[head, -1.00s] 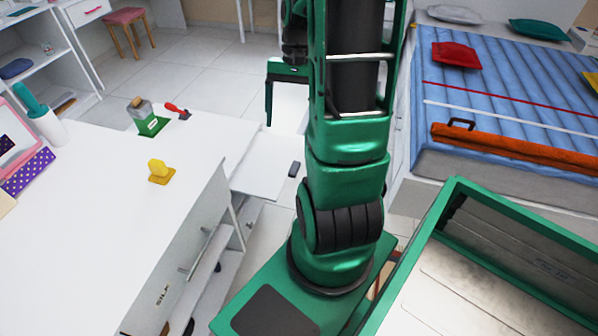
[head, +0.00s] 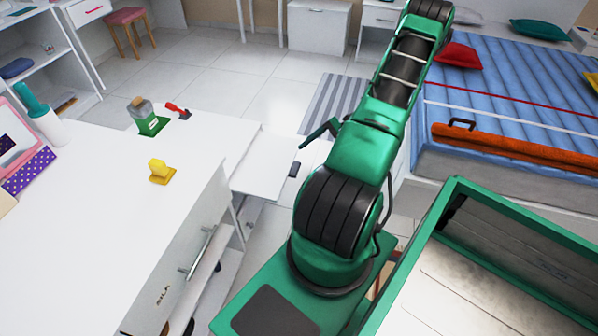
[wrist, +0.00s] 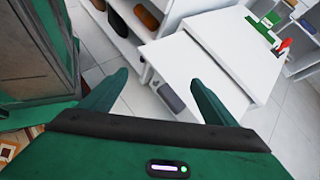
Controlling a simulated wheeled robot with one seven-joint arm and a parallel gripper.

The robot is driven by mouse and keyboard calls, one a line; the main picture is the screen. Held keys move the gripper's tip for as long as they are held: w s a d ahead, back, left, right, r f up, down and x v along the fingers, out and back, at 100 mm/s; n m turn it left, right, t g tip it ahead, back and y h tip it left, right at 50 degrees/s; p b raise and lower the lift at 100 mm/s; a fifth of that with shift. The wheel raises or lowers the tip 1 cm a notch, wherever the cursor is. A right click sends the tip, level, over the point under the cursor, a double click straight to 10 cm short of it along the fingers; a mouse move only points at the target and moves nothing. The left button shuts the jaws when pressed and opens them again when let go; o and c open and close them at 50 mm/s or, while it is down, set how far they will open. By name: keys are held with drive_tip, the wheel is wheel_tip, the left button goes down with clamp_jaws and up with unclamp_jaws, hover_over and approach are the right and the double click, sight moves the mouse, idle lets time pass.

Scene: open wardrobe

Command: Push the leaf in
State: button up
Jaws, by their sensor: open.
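The leaf (head: 272,168) is a white flat board standing out from the end of the white table (head: 95,215), a little below its top. A dark handle (head: 293,169) sits at its outer end. In the wrist view the leaf (wrist: 190,62) lies ahead of my gripper (wrist: 160,79), with the dark handle (wrist: 171,98) between and beyond the fingers. My gripper is open and empty, its two green fingers spread. I cannot tell whether a finger touches the leaf. In the head view my arm hides most of the gripper.
The table carries a yellow object (head: 160,171), a green box (head: 150,122) and a red-handled tool (head: 178,111). Shelves with shoes (wrist: 148,18) are below. A bed (head: 510,95) stands to the right. Tiled floor (head: 250,85) is free behind the leaf.

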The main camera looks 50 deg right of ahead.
drive_tip(key=s+d+f+m+t+h, duration=0.1)
drive_tip(key=s+d+f+m+t, duration=0.1)
drive_tip(key=f+m+t, duration=0.35)
drive_tip(key=s+d+f+m+t+h, duration=0.2)
drive_tip(key=s+f+m+t, duration=0.15)
drive_tip(key=f+t, duration=0.25)
drive_tip(key=w+a+m, duration=0.1)
drive_tip(key=w+a, duration=0.3)
drive_tip(key=w, duration=0.6)
drive_tip(key=shift+w+a+f, duration=0.15)
drive_tip(key=shift+w+a, duration=0.15)
drive_tip(key=shift+w, duration=0.05)
drive_tip(key=shift+g, duration=0.25)
drive_tip(key=c, duration=1.5)
